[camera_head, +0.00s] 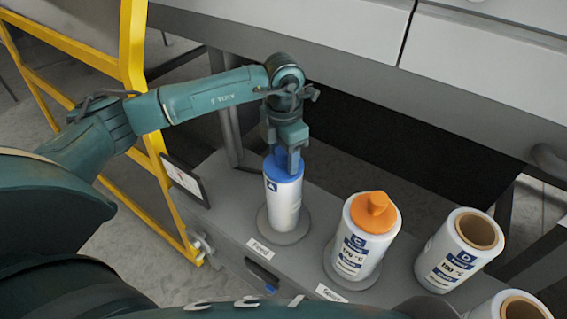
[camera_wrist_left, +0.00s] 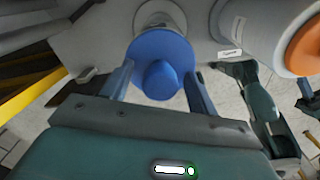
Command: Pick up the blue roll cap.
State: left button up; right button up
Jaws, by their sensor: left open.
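The blue roll cap (camera_head: 283,170) sits on top of a white roll (camera_head: 283,205) at the left of the row. My left gripper (camera_head: 290,160) is directly above the cap, pointing down, with its fingers at the cap's knob. In the left wrist view the blue cap (camera_wrist_left: 160,66) shows its round disc and central knob. The fingers of my left gripper (camera_wrist_left: 158,85) stand apart, one on each side of the knob, with a gap to it. I cannot tell how far down they reach.
A roll with an orange cap (camera_head: 372,212) stands to the right, then an uncapped roll (camera_head: 459,250) and another at the lower right edge. They stand on a grey bench (camera_head: 225,205). A yellow frame (camera_head: 133,60) is at left, and a grey machine panel (camera_head: 330,30) is behind.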

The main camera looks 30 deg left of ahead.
pick_arm(q)
jog(key=c, duration=1.1)
jog(key=shift+r, duration=0.1)
